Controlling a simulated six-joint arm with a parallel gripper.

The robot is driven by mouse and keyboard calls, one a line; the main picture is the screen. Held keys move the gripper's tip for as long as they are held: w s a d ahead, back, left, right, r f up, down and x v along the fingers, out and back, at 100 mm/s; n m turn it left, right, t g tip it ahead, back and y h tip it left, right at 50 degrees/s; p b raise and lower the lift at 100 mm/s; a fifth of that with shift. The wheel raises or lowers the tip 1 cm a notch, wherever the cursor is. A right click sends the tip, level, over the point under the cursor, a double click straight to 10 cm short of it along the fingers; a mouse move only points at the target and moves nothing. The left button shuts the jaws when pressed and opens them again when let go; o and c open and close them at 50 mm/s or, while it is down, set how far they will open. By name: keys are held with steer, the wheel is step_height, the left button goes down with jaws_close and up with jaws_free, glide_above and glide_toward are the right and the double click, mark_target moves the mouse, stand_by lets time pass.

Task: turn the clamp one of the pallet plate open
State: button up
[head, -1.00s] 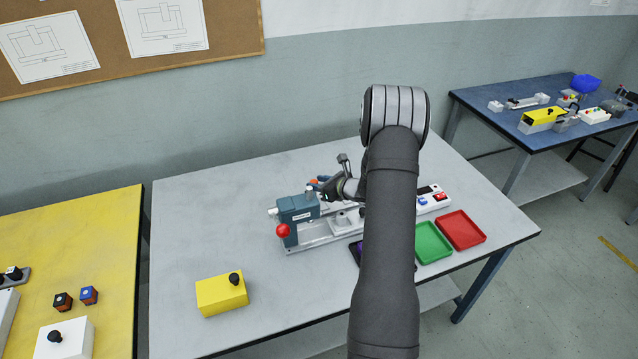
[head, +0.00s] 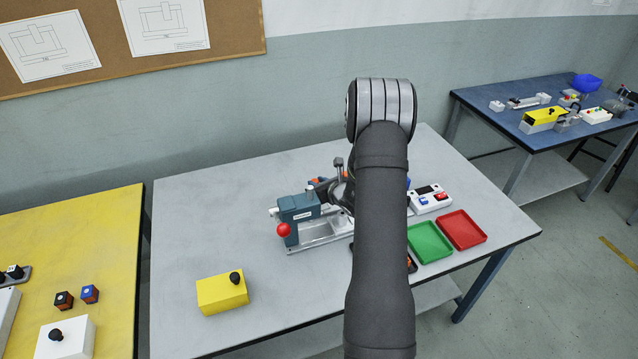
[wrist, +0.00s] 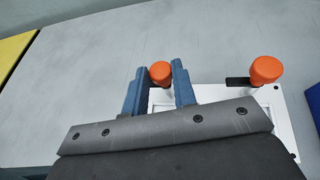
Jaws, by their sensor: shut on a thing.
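The pallet plate (wrist: 287,122) is a pale plate, partly hidden by my gripper in the wrist view. One clamp's orange knob (wrist: 160,71) stands between the two blue fingers of my gripper (wrist: 158,77), which are shut on it. A second orange clamp knob (wrist: 266,69), with a dark arm at its side, stands to the right, apart from the fingers. Which of them is clamp one, I cannot tell. In the head view, my arm covers much of the plate and gripper, and the grip is too small to read.
A teal fixture with a red ball handle (head: 284,230) stands just left of my gripper. A white button box (head: 429,199), a green tray (head: 430,242) and a red tray (head: 462,230) lie right. A yellow box (head: 222,292) stands front left, with bare table around it.

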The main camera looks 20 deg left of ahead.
steer(key=o, duration=1)
steer(key=v, duration=1.7)
steer(key=shift+s+d, duration=0.1)
steer(key=shift+s, duration=0.05)
steer(key=x, duration=1.7)
steer(key=shift+w, duration=0.2)
